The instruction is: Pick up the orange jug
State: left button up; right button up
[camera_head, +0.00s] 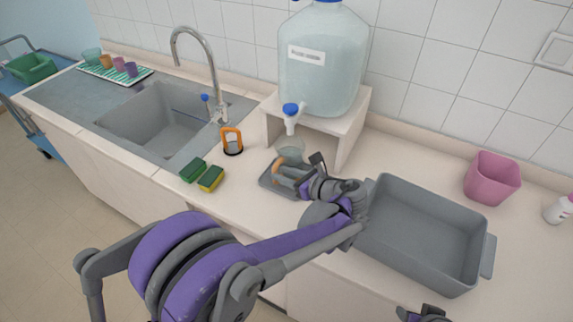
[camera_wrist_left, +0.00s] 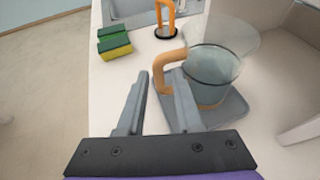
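A clear jug with an orange handle (camera_wrist_left: 208,82) stands upright on a grey tray (camera_wrist_left: 236,112) in the left wrist view. In the head view the jug (camera_head: 291,150) is partly hidden behind my left gripper (camera_head: 290,181). In the left wrist view my left gripper (camera_wrist_left: 160,74) is open, its two fingers apart and pointing at the handle. The handle's lower end shows between the fingertips; I cannot tell whether they touch it. My right gripper (camera_head: 426,315) shows only in part at the bottom edge of the head view.
A water carboy (camera_head: 322,75) with a blue tap sits on a white stand (camera_head: 350,128) behind the jug. An orange-framed holder (camera_head: 232,141) and sponges (camera_head: 201,174) lie left. A large grey bin (camera_head: 425,225) and a pink bin (camera_head: 492,180) stand right.

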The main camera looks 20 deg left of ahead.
pick_arm(q)
jog(key=x, duration=0.3)
jog(key=p+x, duration=0.1)
jog(key=x, duration=0.3)
jog(key=shift+a+f, duration=0.15)
jog(key=shift+f, duration=0.2)
jog(key=shift+s, duration=0.15)
jog(key=shift+c, duration=0.5)
grip_shut()
jog(key=shift+r, duration=0.1)
